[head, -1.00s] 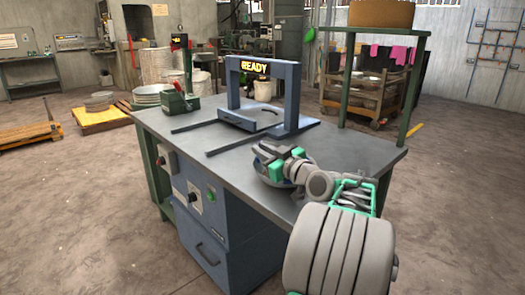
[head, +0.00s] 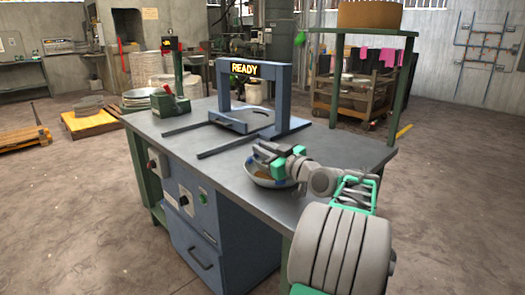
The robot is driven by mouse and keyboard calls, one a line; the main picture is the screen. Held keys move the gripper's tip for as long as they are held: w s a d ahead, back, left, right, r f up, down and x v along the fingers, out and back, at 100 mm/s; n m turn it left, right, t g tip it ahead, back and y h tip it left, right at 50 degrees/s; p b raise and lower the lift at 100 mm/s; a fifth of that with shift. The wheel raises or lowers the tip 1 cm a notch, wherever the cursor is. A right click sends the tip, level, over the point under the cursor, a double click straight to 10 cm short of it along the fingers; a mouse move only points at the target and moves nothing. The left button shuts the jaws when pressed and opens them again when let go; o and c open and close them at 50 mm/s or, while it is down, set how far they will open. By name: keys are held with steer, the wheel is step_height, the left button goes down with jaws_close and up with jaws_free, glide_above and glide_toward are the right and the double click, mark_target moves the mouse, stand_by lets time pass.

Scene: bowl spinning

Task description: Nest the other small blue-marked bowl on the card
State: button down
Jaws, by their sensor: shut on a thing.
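A small pale grey-blue bowl (head: 265,183) is at the table's right front part, with a blue mark at its left rim and a brownish patch inside. My gripper (head: 269,160), grey with green parts, is shut on this bowl at its rim and covers its right and far side. I cannot tell whether the bowl touches the table or another bowl. I cannot make out the card.
The grey metal table (head: 170,123) carries a blue frame (head: 222,98) with a lit READY sign and two dark rails. A green device (head: 172,106) stands at the back left. A post-held shelf (head: 370,31) rises at the right edge. The table's front left is clear.

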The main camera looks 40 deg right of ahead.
steer(key=c, duration=1.3)
jaws_free()
steer(key=shift+c, duration=0.2)
steer(key=s, duration=0.6)
steer(key=shift+s+p, duration=0.4)
steer(key=shift+s+a, duration=0.15)
steer(key=shift+s, duration=0.4)
